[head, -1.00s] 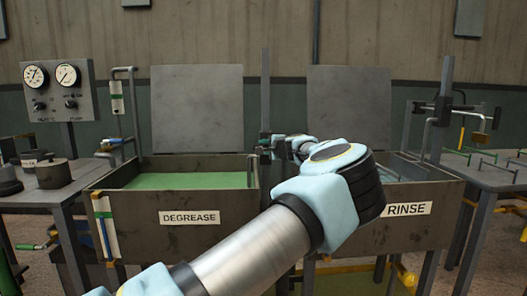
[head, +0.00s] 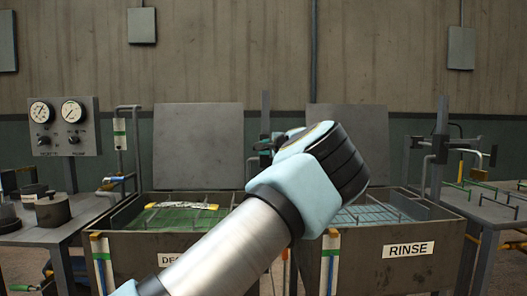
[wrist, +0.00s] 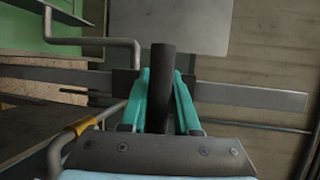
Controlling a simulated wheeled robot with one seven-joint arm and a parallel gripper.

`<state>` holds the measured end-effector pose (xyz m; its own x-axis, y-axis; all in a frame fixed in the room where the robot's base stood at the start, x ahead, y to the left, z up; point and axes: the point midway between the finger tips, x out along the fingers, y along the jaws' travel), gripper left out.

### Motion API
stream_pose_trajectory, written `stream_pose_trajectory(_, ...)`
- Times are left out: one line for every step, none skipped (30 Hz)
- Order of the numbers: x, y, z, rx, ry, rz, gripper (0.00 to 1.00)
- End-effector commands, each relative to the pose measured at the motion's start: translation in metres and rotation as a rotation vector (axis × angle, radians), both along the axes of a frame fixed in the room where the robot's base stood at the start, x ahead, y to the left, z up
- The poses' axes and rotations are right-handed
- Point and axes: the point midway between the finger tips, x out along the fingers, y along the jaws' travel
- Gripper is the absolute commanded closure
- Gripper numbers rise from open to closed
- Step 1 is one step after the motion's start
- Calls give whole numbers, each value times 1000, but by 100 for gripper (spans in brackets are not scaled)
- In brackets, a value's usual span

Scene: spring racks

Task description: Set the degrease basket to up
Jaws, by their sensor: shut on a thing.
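The degrease tank (head: 133,241) stands at the left of centre in the head view, its label partly hidden behind my arm. The degrease basket (head: 180,207), with pale and yellow parts on it, shows at the green liquid's surface inside the tank. In the wrist view my gripper (wrist: 161,88) has its teal fingers shut on a dark round handle (wrist: 162,60). The handle sits at a dark block on a long grey post (wrist: 245,97), which also shows upright behind the tank in the head view (head: 265,112). My wrist hides most of the gripper there.
The rinse tank (head: 375,266), holding a blue wire rack, stands at the right with its own post (head: 441,130). A gauge panel (head: 70,128) and a pot (head: 54,208) are at the left. A table (head: 495,208) with rods is at the far right.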

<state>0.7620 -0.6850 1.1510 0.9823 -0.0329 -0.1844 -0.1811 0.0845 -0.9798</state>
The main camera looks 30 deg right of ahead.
Motion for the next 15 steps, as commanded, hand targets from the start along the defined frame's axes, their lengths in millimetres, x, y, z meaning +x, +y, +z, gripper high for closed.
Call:
stream_pose_trajectory(0, -2, 8, -4, -9, -7, 100)
stream_pose_trajectory(-1, -2, 8, -4, -9, -7, 100)
stream_pose_trajectory(0, -2, 8, -4, -10, -7, 100)
stream_pose_trajectory(0, -2, 9, -4, -10, -7, 100)
stream_pose_trajectory(0, -2, 9, -5, -11, -8, 100)
stream_pose_trajectory(-1, -2, 9, -5, -11, -8, 100)
stream_pose_trajectory(0, -2, 9, -5, -11, -8, 100)
stream_pose_trajectory(0, -2, 9, -5, -11, -8, 67)
stream_pose_trajectory(0, -2, 9, -5, -11, -8, 62)
stream_pose_trajectory(-1, -2, 9, -5, -11, -8, 59)
stream_pose_trajectory(0, -2, 9, -5, -10, -8, 55)
stream_pose_trajectory(0, -2, 8, -5, -9, -7, 51)
stream_pose_trajectory(0, -2, 8, -5, -9, -7, 48)
stream_pose_trajectory(0, -2, 7, -4, -8, -6, 44)
stream_pose_trajectory(0, -2, 7, -4, -8, -6, 42)
